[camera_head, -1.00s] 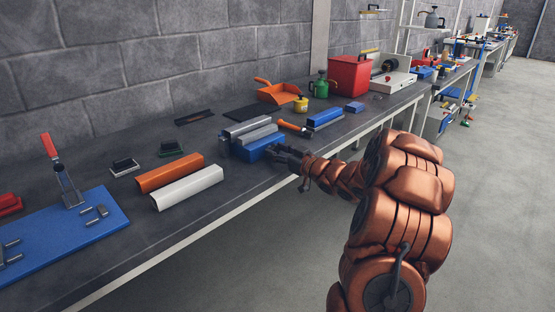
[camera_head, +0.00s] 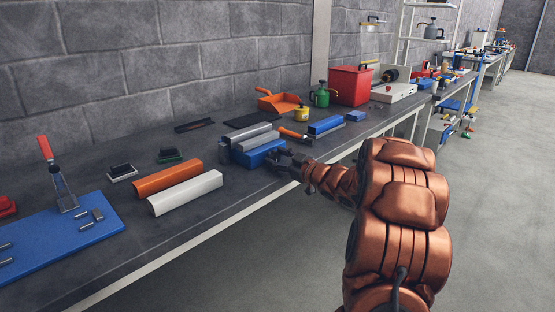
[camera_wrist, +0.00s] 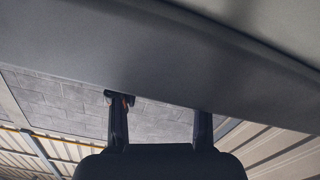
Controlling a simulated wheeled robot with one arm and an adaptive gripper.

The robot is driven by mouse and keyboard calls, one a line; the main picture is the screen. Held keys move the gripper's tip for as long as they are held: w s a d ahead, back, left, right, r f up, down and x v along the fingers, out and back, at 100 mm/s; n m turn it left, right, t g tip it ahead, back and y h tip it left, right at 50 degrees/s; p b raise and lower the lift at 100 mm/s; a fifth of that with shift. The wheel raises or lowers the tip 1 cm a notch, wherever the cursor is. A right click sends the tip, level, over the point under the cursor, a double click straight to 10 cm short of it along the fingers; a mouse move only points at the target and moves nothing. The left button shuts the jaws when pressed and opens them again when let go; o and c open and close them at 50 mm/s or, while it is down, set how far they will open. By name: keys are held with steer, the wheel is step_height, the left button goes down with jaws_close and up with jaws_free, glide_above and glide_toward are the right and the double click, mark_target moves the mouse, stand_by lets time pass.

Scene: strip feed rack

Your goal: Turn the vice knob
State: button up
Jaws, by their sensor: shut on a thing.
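The vice (camera_head: 262,153) is a blue block with grey metal jaws on the dark workbench, in the middle of the head view. My gripper (camera_head: 285,160) is at the vice's right front end, shut on the vice knob. The knob itself is hidden by the gripper in the head view. In the wrist view, the two dark fingers of my gripper (camera_wrist: 161,122) stand apart, with a broad grey surface filling the upper part. The knob cannot be made out clearly there.
An orange bar (camera_head: 168,179) and a white bar (camera_head: 184,192) lie left of the vice. An orange-handled tool (camera_head: 294,134) and a blue block (camera_head: 326,125) lie behind my gripper.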

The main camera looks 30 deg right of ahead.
steer(key=o, duration=0.9)
steer(key=shift+c, duration=0.2)
steer(key=v, duration=1.2)
steer(key=shift+r, duration=0.1)
